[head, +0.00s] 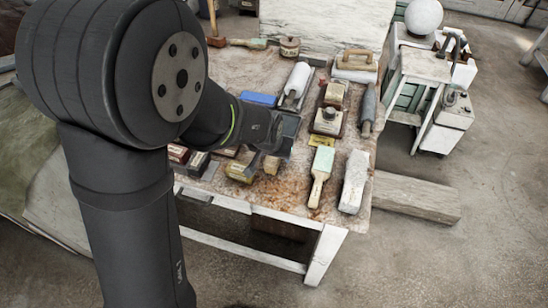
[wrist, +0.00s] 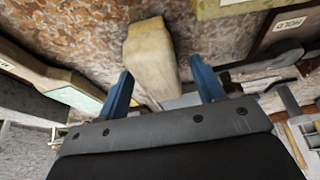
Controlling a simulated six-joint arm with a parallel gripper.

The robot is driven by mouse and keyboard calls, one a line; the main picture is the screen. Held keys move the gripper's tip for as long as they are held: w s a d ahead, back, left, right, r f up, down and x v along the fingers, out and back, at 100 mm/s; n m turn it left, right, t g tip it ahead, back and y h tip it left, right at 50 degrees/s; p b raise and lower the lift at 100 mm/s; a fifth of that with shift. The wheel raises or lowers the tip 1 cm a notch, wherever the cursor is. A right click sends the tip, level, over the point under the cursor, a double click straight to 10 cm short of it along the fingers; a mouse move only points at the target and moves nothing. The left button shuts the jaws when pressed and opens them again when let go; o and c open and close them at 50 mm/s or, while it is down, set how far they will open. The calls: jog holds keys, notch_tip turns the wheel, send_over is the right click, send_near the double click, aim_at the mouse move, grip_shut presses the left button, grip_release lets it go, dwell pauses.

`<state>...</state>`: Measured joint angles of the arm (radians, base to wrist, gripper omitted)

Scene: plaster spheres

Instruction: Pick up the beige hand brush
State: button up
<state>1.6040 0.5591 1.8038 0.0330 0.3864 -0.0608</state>
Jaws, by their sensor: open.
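A beige block-shaped thing, which I take to be the beige hand brush (wrist: 150,55), lies on the stained tabletop. In the wrist view it sits at upper middle, ahead of and between my gripper's two blue fingers. My gripper (wrist: 163,78) is open, with a gap on both sides and no finger seen touching it. In the head view the beige thing (head: 271,165) shows just below the end of my gripper (head: 283,143), partly covered by it. The fingertips are hard to make out there.
A paddle-shaped brush with a pale green head (head: 319,175) and a long pale block (head: 354,182) lie to the right. A yellowish labelled box (head: 240,170) stands close on the left. Several tools fill the table behind. The table's front edge (head: 270,213) is near.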

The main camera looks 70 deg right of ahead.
jog(key=shift+f, duration=0.25)
dwell(0.4)
jog(key=c, duration=1.1)
jog(key=shift+r, duration=0.1)
jog(key=shift+r, duration=0.6)
jog(key=r, duration=0.2)
jog(key=s+r, duration=0.1)
jog(key=r, duration=0.1)
jog(key=shift+a, duration=0.2)
jog(key=s+a+r, duration=0.5)
jog(key=s+r, duration=0.1)
jog(key=s, duration=0.3)
jog(key=shift+a, duration=0.25)
